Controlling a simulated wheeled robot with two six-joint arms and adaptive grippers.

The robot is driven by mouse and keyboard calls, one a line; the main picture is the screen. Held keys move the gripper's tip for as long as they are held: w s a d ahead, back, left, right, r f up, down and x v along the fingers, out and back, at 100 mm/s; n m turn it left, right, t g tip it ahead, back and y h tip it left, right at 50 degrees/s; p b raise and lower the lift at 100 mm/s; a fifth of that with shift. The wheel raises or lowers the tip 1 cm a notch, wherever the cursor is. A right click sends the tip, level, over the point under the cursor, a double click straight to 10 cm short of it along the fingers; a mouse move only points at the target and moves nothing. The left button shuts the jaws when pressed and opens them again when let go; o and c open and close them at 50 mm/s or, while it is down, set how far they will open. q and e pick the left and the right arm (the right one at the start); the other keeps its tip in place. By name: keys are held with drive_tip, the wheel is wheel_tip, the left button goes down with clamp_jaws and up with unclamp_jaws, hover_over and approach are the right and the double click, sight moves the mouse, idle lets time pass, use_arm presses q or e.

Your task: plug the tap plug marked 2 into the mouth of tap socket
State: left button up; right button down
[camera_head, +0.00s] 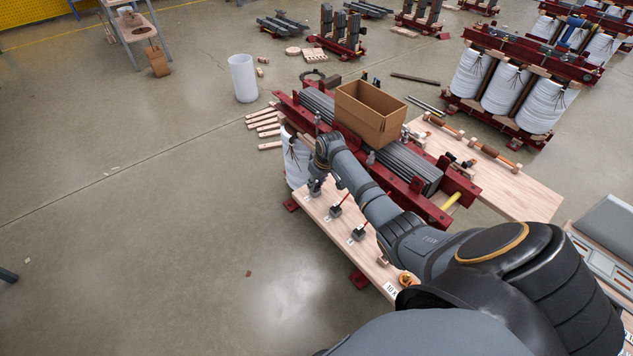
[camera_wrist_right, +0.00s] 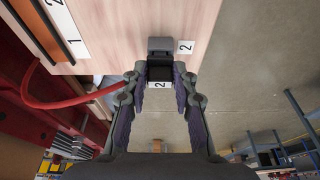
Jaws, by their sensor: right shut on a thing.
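My right gripper (camera_wrist_right: 160,82) is shut on a dark tap plug with a white label 2 (camera_wrist_right: 160,86). A grey block (camera_wrist_right: 160,44), which looks like the tap socket, sits on the light wooden board just beyond the plug, beside a label 2 (camera_wrist_right: 185,47). Plug and block look lined up and very close; I cannot tell whether the plug is inside the mouth. In the head view my right gripper (camera_head: 315,187) is at the far left end of the board, and the plug is too small to make out. My left gripper is not in view.
Two more grey blocks with red leads (camera_head: 336,210) (camera_head: 357,233) stand along the wooden board (camera_head: 330,222). A red cable (camera_wrist_right: 65,101) crosses left of the gripper. A cardboard box (camera_head: 372,110) stands on the red-framed core (camera_head: 428,205). The floor left of the board is clear.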

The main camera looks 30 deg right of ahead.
drive_tip(key=shift+f, duration=0.35)
drive_tip(key=c, duration=1)
unclamp_jaws()
drive_tip(key=v, duration=1.2)
